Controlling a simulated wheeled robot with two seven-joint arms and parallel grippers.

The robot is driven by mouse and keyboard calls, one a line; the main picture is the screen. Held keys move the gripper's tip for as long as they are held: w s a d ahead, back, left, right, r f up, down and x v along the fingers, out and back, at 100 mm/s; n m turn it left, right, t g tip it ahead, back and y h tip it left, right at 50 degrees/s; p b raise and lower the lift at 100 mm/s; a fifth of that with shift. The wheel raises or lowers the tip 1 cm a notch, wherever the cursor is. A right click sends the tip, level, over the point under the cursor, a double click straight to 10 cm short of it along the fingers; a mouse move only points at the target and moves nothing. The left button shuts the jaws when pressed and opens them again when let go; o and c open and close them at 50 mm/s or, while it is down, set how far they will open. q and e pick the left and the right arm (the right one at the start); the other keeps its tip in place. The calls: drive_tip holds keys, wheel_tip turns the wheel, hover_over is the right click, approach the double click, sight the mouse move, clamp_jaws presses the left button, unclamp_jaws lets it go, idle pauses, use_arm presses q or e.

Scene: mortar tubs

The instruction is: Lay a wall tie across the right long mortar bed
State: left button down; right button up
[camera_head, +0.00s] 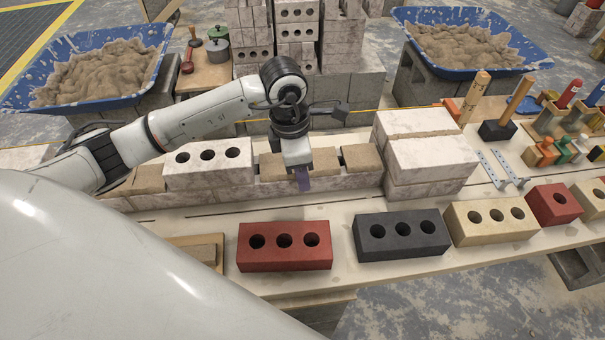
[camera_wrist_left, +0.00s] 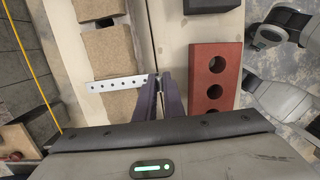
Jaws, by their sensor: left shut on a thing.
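My left gripper (camera_head: 302,180) points down over the near side of the block course, its purple-grey fingers shut. The left wrist view shows the fingers (camera_wrist_left: 158,92) closed on the right end of a wall tie (camera_wrist_left: 115,84), a pale flat metal strip with a row of holes. In that view the tie reaches across the right long mortar bed (camera_wrist_left: 107,50), with brown mortar on both sides of it. I cannot tell whether it touches the mortar. In the head view this bed (camera_head: 325,161) is partly hidden by my gripper, and the tie is hidden too. My right gripper is not seen.
More metal ties (camera_head: 492,170) lie right of the white blocks (camera_head: 425,155). A red brick (camera_head: 284,246) and a black brick (camera_head: 401,235) stand along the front of the bench. Blue mortar tubs (camera_head: 480,38) stand behind. A yellow line (camera_head: 370,110) runs behind the course.

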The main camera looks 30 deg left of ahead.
use_arm(q)
drive_tip(key=shift+f+b, duration=0.4)
drive_tip(key=shift+f, duration=0.1)
idle(0.5)
drive_tip(key=c, duration=1.8)
unclamp_jaws()
drive_tip(key=r, duration=0.6)
drive_tip(key=a+r, duration=0.1)
drive_tip(key=r, duration=0.2)
drive_tip(key=shift+s, duration=0.3)
drive_tip(key=shift+s+r, duration=0.1)
drive_tip(key=shift+r, duration=0.55)
drive_tip(key=shift+s, duration=0.1)
